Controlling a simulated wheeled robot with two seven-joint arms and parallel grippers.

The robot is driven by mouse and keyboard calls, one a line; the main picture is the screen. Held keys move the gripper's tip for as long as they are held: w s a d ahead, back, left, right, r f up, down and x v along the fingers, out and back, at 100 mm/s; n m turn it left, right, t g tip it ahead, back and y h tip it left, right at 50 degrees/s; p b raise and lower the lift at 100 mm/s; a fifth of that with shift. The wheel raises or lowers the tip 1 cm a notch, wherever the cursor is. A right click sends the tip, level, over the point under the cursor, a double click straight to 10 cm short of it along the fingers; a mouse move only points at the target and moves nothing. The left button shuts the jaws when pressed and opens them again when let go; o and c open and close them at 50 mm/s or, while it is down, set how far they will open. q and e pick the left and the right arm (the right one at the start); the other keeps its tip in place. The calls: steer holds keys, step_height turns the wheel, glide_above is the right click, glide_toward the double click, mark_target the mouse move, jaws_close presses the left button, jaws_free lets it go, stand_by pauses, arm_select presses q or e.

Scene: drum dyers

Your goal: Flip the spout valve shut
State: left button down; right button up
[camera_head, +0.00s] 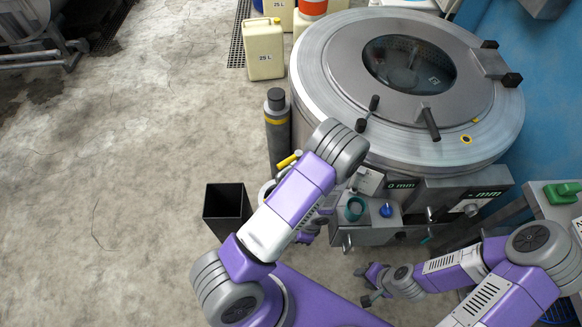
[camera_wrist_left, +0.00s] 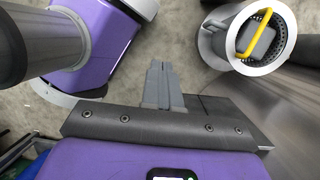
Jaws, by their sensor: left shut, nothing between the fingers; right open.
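A yellow lever (camera_head: 288,160) shows on the drum's lower left side, by a pale ring (camera_head: 265,192) partly hidden by my left arm. In the left wrist view a bent yellow handle (camera_wrist_left: 240,38) stands over a grey block inside a white ring (camera_wrist_left: 222,60) at the upper right. I cannot tell the valve's exact setting. My left gripper (camera_wrist_left: 161,66) is shut and empty, with its fingertips left of the ring and apart from the handle. In the head view my left arm mostly covers this gripper (camera_head: 306,237). My right gripper (camera_head: 363,286) is open and empty, below the control panel.
The big steel drum (camera_head: 310,75) fills the upper right, with a control panel (camera_head: 375,212) at its front. A dark open bin (camera_head: 226,208) stands on the floor left of my left arm. A grey cylinder (camera_head: 277,135) and a cream canister (camera_head: 264,50) stand beside the drum.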

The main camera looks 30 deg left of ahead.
arm_select(q)
steer(key=w+a+r+m+t+y, duration=0.1)
steer(key=w+r+m+t+y, duration=0.2)
steer(key=w+r+m, duration=0.2)
steer(key=w+a+r+m+t+y, duration=0.2)
steer(key=w+r+m+t+y, duration=0.1)
steer(key=w, duration=0.8)
step_height(320, 180, up, 2)
steer(key=shift+a+r+m+t+y, duration=0.2)
steer(key=shift+m+t+y, duration=0.25)
steer(key=shift+m, duration=0.45)
steer(key=b, duration=0.4)
glide_toward(288, 161)
steer(key=a+f, duration=0.4)
steer(key=f, duration=0.1)
steer(key=shift+w+a+f, duration=0.15)
steer(key=shift+w+a, duration=0.1)
steer(key=shift+w, duration=0.05)
steer(key=shift+w, duration=0.1)
